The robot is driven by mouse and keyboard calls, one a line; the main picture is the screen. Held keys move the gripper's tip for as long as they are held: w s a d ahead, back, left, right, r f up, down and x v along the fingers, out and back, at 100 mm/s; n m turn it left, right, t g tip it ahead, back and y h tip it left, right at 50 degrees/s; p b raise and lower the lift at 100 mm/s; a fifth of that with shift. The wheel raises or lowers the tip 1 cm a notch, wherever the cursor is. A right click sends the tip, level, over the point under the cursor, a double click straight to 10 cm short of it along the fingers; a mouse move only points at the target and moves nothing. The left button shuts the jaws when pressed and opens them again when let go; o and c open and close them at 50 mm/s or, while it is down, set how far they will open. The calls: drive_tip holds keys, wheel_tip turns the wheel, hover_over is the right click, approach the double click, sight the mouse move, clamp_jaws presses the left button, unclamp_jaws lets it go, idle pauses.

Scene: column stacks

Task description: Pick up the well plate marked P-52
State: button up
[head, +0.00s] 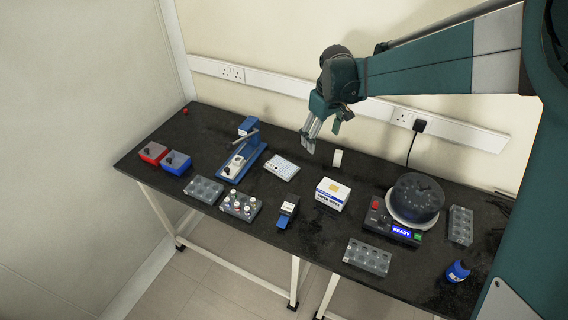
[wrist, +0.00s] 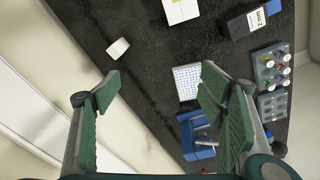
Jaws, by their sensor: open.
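A white well plate (head: 282,167) with a grid of small wells lies flat on the black bench, right of the blue lever device. It also shows in the wrist view (wrist: 187,82), close to the right finger. No P-52 mark is legible in either view. My gripper (head: 311,143) is open and empty, above the back part of the bench and up to the right of the plate in the head view. In the wrist view my gripper (wrist: 158,88) has its green fingers wide apart, with bare bench and part of the plate seen between them.
The blue lever device (head: 240,158) stands left of the plate. A white carton (head: 331,194) and a small white block (head: 337,158) are to the right. A vial rack (head: 240,206) and dark blue box (head: 287,211) stand in front. A centrifuge (head: 411,201) is farther right.

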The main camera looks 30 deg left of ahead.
sight(280, 164)
drive_tip(key=a+f+n, duration=0.1)
drive_tip(key=a+f, duration=0.3)
drive_tip(key=a, duration=0.1)
drive_tip(key=a+f+n+g+p, duration=0.1)
drive_tip(key=a+f, duration=0.2)
drive_tip(key=a, duration=0.2)
drive_tip(key=s+a+f+n, duration=0.1)
drive_tip(key=a+f, duration=0.3)
drive_tip(key=a, duration=0.1)
drive_tip(key=shift+a+f+h+p, duration=0.35)
drive_tip(key=shift+a+h, duration=0.05)
drive_tip(key=shift+f, duration=1.25)
drive_tip(key=shift+f, duration=0.1)
drive_tip(key=shift+a+f+b, duration=0.1)
drive_tip(key=shift+f+b, duration=0.45)
drive_tip(key=shift+f, duration=2)
drive_tip(key=shift+c, duration=0.5)
drive_tip(key=c, duration=0.9)
